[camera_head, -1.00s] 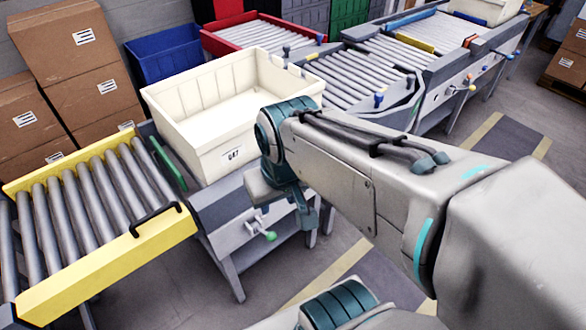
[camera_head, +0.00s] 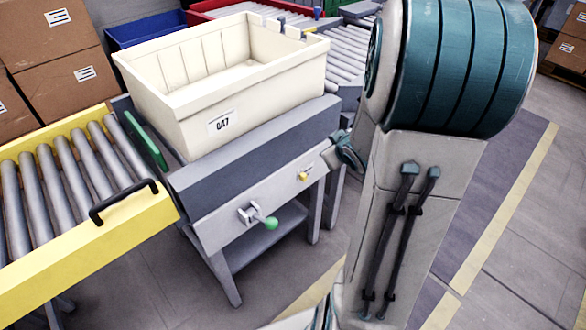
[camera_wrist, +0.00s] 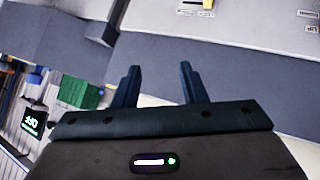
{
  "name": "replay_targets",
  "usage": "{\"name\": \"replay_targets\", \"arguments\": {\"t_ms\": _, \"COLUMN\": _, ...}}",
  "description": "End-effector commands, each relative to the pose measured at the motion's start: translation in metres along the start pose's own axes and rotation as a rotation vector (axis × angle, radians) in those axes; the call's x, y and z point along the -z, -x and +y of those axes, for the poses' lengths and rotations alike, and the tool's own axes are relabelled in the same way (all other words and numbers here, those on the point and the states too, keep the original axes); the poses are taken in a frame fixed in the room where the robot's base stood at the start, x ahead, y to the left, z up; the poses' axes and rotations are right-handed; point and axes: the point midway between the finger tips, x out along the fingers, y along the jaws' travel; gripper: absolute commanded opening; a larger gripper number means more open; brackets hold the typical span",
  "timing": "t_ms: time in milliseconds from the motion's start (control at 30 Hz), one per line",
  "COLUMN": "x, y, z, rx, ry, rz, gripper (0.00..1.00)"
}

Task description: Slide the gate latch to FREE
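No part is legibly marked FREE, so I cannot tell for certain which is the gate latch. On the front panel of the grey station (camera_head: 245,185), a small yellow knob (camera_head: 304,176) sits at the right and a green-knobbed lever (camera_head: 262,219) at the left. In the wrist view a yellow tab (camera_wrist: 193,3) on a pale plate is cut by the top edge. My gripper (camera_wrist: 158,82) is open and empty, with its fingers apart below the tab, not touching it. In the head view a teal part of my arm's end shows right of the yellow knob, partly hidden by my arm.
A cream tote (camera_head: 190,122) labelled 047 rests on the station. A yellow-framed roller conveyor (camera_head: 120,229) with a black handle stands at left, beside a green bar (camera_head: 146,140). Cartons (camera_head: 60,75) and more conveyors are behind. Floor in front is clear.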

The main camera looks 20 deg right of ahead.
Motion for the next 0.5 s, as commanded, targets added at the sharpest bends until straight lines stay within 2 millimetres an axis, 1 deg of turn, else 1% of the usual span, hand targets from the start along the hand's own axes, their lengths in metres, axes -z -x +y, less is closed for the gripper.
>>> {"name": "replay_targets", "arguments": {"t_ms": 33, "x": -0.031, "y": -0.029, "z": -0.006, "rx": 0.025, "ry": -0.003, "rz": 0.038, "gripper": 0.38}}
{"name": "replay_targets", "arguments": {"t_ms": 100, "x": -0.052, "y": -0.051, "z": -0.012, "rx": 0.066, "ry": -0.001, "rz": 0.117, "gripper": 0.38}}
{"name": "replay_targets", "arguments": {"t_ms": 200, "x": -0.083, "y": -0.077, "z": -0.024, "rx": 0.134, "ry": -0.02, "rz": 0.239, "gripper": 0.38}}
{"name": "replay_targets", "arguments": {"t_ms": 333, "x": -0.121, "y": -0.096, "z": -0.041, "rx": 0.223, "ry": -0.076, "rz": 0.415, "gripper": 0.38}}
{"name": "replay_targets", "arguments": {"t_ms": 400, "x": -0.137, "y": -0.099, "z": -0.049, "rx": 0.263, "ry": -0.117, "rz": 0.509, "gripper": 0.38}}
{"name": "replay_targets", "arguments": {"t_ms": 500, "x": -0.155, "y": -0.098, "z": -0.056, "rx": 0.307, "ry": -0.173, "rz": 0.627, "gripper": 0.38}}
